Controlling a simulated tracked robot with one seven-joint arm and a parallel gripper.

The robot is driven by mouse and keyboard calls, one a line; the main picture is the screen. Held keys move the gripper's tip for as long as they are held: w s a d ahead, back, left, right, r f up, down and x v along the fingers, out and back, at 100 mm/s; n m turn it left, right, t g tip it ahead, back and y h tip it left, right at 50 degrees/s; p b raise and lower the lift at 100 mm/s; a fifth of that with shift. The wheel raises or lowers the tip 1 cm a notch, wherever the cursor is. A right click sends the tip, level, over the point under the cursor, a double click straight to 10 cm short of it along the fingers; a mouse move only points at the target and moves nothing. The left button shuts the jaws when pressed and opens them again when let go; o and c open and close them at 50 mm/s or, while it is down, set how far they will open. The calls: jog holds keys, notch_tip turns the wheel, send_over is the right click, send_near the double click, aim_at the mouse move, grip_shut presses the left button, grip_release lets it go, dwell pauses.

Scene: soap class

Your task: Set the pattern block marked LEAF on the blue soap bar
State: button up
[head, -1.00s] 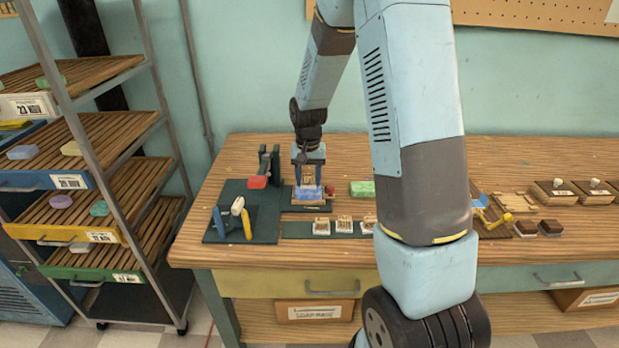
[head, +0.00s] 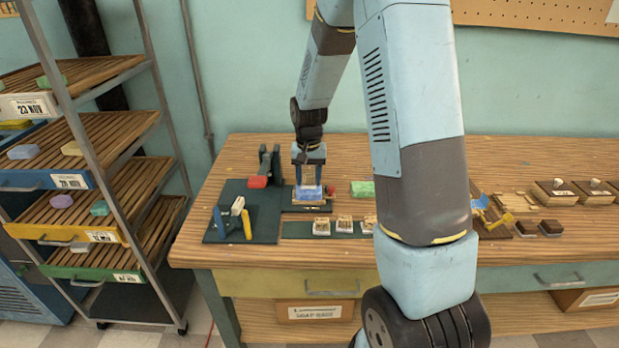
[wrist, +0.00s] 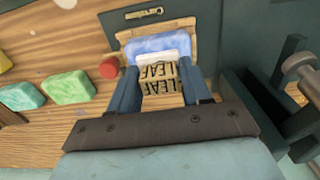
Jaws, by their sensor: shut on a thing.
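My gripper (head: 309,172) is shut on the pattern block marked LEAF (wrist: 160,80), a light wooden block with dark letters, held between the two fingers in the wrist view. The blue soap bar (head: 309,193) lies on a wooden base below my gripper in the head view. In the wrist view the soap (wrist: 158,43) shows just beyond the block, partly hidden by the block's pale edge. I cannot tell whether block and soap touch.
A dark press with a red handle (head: 258,181) stands left of my gripper. A green soap (head: 362,188) lies to the right. Several small pattern blocks (head: 344,224) stand on a dark strip (head: 296,229) in front. A shelf rack (head: 110,180) stands at far left.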

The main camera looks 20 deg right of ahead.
jog(key=shift+f, duration=0.55)
dwell(0.7)
jog(key=o, duration=1.5)
jog(key=shift+r, duration=3)
